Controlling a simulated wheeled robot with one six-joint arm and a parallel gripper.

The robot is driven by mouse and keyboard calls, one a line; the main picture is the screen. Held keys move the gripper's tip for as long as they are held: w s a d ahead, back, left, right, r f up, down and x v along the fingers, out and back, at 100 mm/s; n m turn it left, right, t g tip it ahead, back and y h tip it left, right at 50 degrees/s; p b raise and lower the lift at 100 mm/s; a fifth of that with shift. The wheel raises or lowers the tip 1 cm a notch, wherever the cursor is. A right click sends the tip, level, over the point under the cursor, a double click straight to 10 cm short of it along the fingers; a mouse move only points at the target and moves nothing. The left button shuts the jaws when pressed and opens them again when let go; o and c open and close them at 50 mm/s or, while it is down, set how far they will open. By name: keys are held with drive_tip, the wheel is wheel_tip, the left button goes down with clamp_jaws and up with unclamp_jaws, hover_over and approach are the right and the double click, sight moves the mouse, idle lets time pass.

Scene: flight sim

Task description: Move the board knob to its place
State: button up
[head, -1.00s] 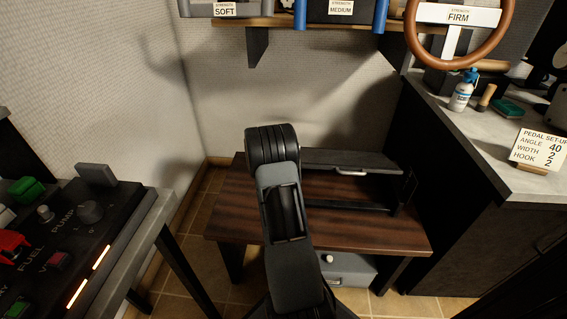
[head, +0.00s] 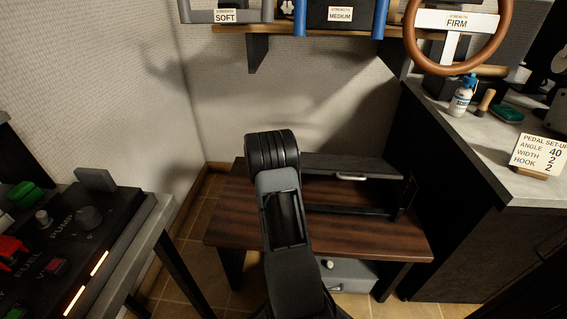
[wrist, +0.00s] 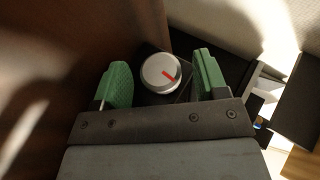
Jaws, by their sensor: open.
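A round silver knob (wrist: 160,72) with a red pointer line shows in the wrist view, against a dark surface. It appears between the two green fingers of my gripper (wrist: 163,84), with a visible gap on each side. My gripper is open and holds nothing. Whether the fingers reach down to the knob's height is hard to tell. In the head view my arm covers the gripper and this knob. I cannot tell which of the things in view is the knob's place.
A dark wooden table (head: 370,232) with a low black shelf (head: 350,165) stands ahead. A control panel (head: 125,212) with a PUMP dial (head: 90,217) is at left. A grey counter (head: 440,95) is at right. A wall shelf (head: 285,30) holds steering wheels above.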

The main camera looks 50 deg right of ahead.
drive_tip(key=p+v, duration=0.5)
drive_tip(key=v, duration=0.8)
drive_tip(key=shift+a+r, duration=0.15)
drive_tip(key=shift+a, duration=0.15)
